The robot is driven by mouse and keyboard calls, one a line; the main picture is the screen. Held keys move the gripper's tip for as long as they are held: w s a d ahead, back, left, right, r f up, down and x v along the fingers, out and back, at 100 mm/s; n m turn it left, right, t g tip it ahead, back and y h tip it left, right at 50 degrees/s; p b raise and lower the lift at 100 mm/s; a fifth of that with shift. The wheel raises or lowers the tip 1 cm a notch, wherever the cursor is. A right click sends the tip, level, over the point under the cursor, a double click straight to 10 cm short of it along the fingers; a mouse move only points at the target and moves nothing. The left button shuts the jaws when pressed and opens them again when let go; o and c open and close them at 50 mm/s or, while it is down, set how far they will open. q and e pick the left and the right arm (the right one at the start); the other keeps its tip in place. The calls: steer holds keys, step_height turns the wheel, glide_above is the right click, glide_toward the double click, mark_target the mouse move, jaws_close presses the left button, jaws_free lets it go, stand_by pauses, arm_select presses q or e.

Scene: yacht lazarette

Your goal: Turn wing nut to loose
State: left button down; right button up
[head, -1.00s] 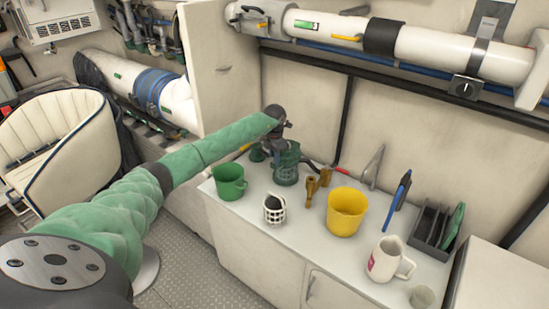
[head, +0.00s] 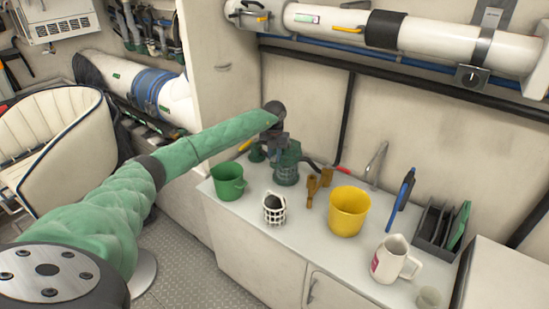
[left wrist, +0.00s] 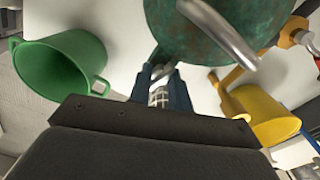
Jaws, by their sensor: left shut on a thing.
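A green-bronze strainer with a clear, caged lower body (head: 287,168) stands at the back left of the white counter. In the head view my left gripper (head: 279,138) points down at its top. In the left wrist view its weathered green body (left wrist: 195,22) fills the upper middle, with a silver metal bar across it. The wing nut is mostly hidden by the fingers and is too small to make out in the head view. My right gripper is not in view.
A white mug (head: 390,262) and a dark rack (head: 436,228) are farther right. A white cabinet wall rises behind my left forearm.

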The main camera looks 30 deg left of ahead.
arm_select(q)
steer(key=shift+n, duration=0.5)
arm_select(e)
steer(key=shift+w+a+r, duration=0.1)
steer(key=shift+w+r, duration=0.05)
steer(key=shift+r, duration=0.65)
arm_select(q)
steer(key=c, duration=1.3)
jaws_free()
steer(key=shift+r, duration=0.1)
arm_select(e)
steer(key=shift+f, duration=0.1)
arm_select(q)
steer(key=shift+r+b, duration=0.2)
steer(key=shift+b, duration=0.1)
step_height(320, 180, up, 6)
steer(key=shift+a+f+b, duration=0.1)
steer(key=shift+b, duration=0.9)
steer(key=shift+r, duration=0.75)
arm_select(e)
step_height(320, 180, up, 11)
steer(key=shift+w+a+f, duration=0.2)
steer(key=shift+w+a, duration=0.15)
